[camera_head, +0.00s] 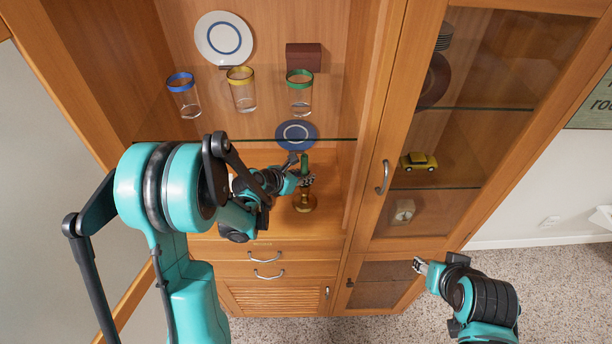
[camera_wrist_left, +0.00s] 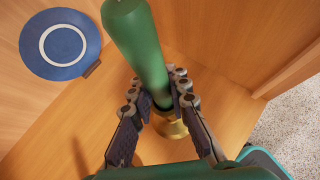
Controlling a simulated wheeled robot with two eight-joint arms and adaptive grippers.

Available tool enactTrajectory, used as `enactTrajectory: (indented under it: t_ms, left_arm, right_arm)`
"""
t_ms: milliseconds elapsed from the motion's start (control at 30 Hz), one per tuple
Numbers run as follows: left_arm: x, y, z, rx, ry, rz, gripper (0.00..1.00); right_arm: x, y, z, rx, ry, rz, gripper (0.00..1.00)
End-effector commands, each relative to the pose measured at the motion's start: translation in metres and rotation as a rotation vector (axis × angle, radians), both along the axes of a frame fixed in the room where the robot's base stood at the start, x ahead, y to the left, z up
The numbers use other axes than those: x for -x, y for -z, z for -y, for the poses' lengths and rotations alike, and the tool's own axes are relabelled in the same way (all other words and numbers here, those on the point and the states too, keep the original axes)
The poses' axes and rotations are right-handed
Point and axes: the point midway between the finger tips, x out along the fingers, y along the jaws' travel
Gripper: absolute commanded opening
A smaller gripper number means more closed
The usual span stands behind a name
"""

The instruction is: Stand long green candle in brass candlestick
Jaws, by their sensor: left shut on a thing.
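The long green candle (camera_head: 304,162) is held over the brass candlestick (camera_head: 305,203), which stands on the cabinet's wooden counter. My left gripper (camera_head: 306,181) is shut on the candle. In the left wrist view the candle (camera_wrist_left: 138,45) runs down between the fingers (camera_wrist_left: 160,98), and the brass candlestick (camera_wrist_left: 172,128) shows right below its lower end. The fingers partly hide where candle and candlestick meet, so I cannot tell whether the candle is seated. My right gripper (camera_head: 419,266) is far off at the lower right, before the cabinet; its jaws are too small to read.
A glass shelf above the counter holds glasses with blue (camera_head: 184,98), yellow (camera_head: 242,95) and green (camera_head: 300,95) rims. A blue plate (camera_head: 296,134) leans behind the candle. A glass door (camera_head: 455,150) closes the right side. The counter around the candlestick is mostly clear.

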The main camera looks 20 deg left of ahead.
Motion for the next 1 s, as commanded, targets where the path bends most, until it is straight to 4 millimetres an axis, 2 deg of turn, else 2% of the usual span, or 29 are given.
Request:
enactTrajectory:
  t_ms: [233,267,300,333,633,733,1000]
  left_arm:
    - [0.0,0.004,0.0,0.0,0.0,0.0,0.0]
    - [0.0,0.004,0.0,0.0,0.0,0.0,0.21]
    - [0.0,0.003,0.0,0.0,0.0,0.0,0.32]
    - [0.0,0.003,0.0,0.0,0.0,0.0,0.37]
    - [0.0,0.002,0.0,0.0,0.0,0.0,0.37]
    - [0.0,-0.003,0.0,0.0,0.0,0.0,0.37]
    - [0.04,-0.032,-0.022,0.0,-0.005,0.0,0.37]
  right_arm:
    - [0.0,0.005,0.0,0.0,0.0,0.0,0.42]
    - [0.0,0.005,0.0,0.0,0.0,0.0,0.42]
    - [0.0,0.004,0.0,0.0,0.0,0.0,0.42]
    - [0.0,0.004,0.0,0.0,0.0,0.0,0.42]
    - [0.0,0.003,0.0,0.0,0.0,0.0,0.42]
    - [0.0,-0.003,0.0,0.0,0.0,0.0,0.42]
    - [0.0,-0.002,0.0,0.0,0.0,0.0,0.42]
